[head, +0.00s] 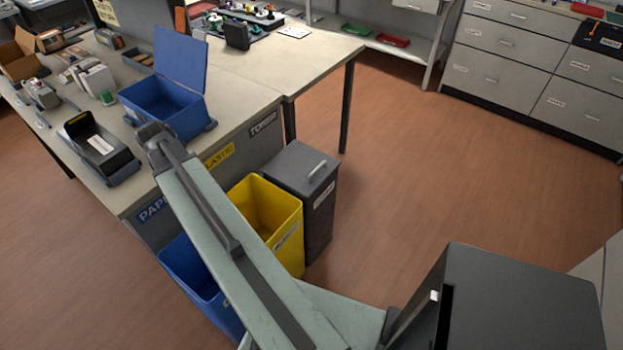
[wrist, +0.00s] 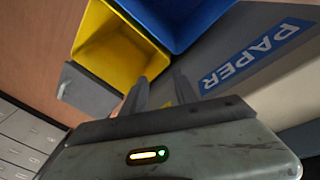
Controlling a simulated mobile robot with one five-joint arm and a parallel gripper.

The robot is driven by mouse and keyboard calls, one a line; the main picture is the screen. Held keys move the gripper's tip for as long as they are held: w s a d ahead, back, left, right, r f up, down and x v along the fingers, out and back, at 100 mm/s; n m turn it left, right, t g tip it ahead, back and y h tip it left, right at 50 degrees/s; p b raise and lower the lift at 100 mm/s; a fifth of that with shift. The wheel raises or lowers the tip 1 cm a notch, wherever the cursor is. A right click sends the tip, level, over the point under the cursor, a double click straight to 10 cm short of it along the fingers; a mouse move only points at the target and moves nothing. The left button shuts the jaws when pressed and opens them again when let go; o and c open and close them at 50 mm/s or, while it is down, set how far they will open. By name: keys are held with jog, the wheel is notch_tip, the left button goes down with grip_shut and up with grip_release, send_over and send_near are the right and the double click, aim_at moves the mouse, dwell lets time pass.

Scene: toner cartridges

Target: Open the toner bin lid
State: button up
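The toner bin (head: 318,220) is a tall dark grey bin on the floor below the TONER label (head: 263,124) on the bench side. Its grey lid (head: 290,164) lies flat and shut, with a light handle (head: 317,172) on top. In the wrist view the lid (wrist: 92,94) shows at the left, with its handle (wrist: 62,90) at the edge. My gripper (wrist: 160,78) has its two dark fingers apart with nothing between them. It is to one side of the bin and not touching the lid.
The open yellow bin (head: 288,218) stands beside the toner bin, then the open blue bin (head: 185,265), partly behind my arm. The bench (head: 235,103) edge rises behind them. A blue box (head: 165,108) with raised lid stands on it. The floor right of the toner bin is clear.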

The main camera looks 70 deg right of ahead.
jog(key=s+d+f+m+g+h+b, duration=0.1)
jog(key=s+d+f+m+b, duration=0.15)
jog(key=s+d, duration=0.5)
jog(key=s+d+f+m+b, duration=0.1)
jog(key=s+d+f+m, duration=0.25)
jog(key=d, duration=0.75)
jog(key=m+g+b, duration=0.2)
jog(key=m+b, duration=0.1)
jog(key=m, duration=0.2)
send_near(312, 168)
jog(key=s+a+r, duration=0.3)
jog(key=a+r, duration=0.1)
jog(key=a, duration=0.1)
jog(key=shift+n, duration=0.3)
jog(key=b+x, duration=0.4)
jog(key=x, duration=0.1)
jog(key=b+x, duration=0.2)
jog(key=x, duration=0.1)
jog(key=shift+w+d+b, duration=0.15)
jog(key=shift+d+b, duration=0.2)
jog(key=shift+r, duration=0.1)
jog(key=c, duration=0.7)
grip_shut()
jog(key=shift+w, duration=0.1)
